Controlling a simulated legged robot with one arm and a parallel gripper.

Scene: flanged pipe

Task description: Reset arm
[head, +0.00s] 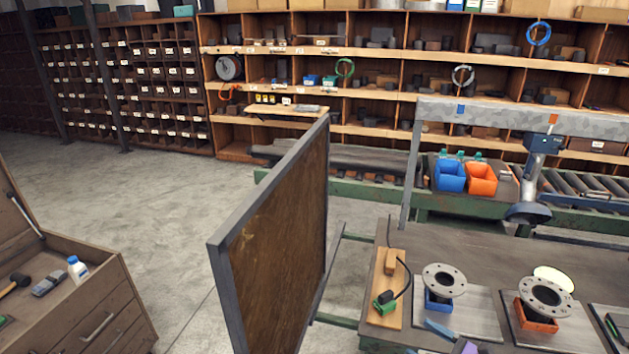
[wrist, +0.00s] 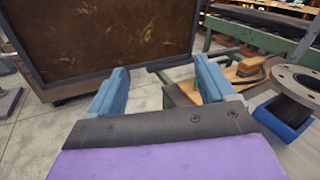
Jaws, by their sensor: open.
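My gripper (wrist: 160,72) is open in the wrist view, its two blue fingers wide apart with nothing between them. A small part of my gripper (head: 452,337) also shows at the bottom edge of the head view. A flanged pipe (head: 444,281) stands on a blue holder (head: 438,301) on the workbench; it shows cut off at the right of the wrist view (wrist: 296,82). My gripper is apart from it. A second flanged pipe (head: 546,297) stands on an orange holder (head: 537,320) farther right.
A brown upright panel (head: 280,235) in a grey frame stands left of the workbench (head: 470,250). A wooden board (head: 385,318) with a green item lies at the bench's left end. A drawer cabinet (head: 85,290) is at left; open floor lies between.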

